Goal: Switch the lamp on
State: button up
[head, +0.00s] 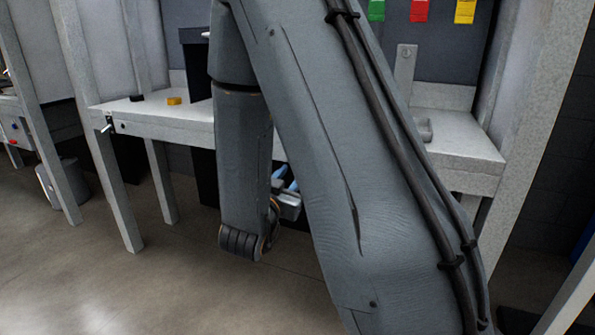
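No lamp can be made out for certain; my arm covers much of the middle of the view. A small silver lever on a dark mount (106,126), which looks like a switch, sits at the left end of the workbench's front edge. A small dark round spot is just right of it. My gripper (286,180) shows only in part, below the bench edge between my arm links. Its blue tips seem to point up and away, well to the right of the lever and apart from it. Its opening is too hidden to judge.
The pale workbench (170,128) holds a yellow piece (174,101) and a small black piece (137,98). A grey upright plate (404,70) stands at the right. Coloured cards hang behind. Bench legs and a grey bin (62,184) stand at left. The floor in front is clear.

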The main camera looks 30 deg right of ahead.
jog(key=x, duration=0.7)
jog(key=shift+b, duration=0.35)
grip_shut()
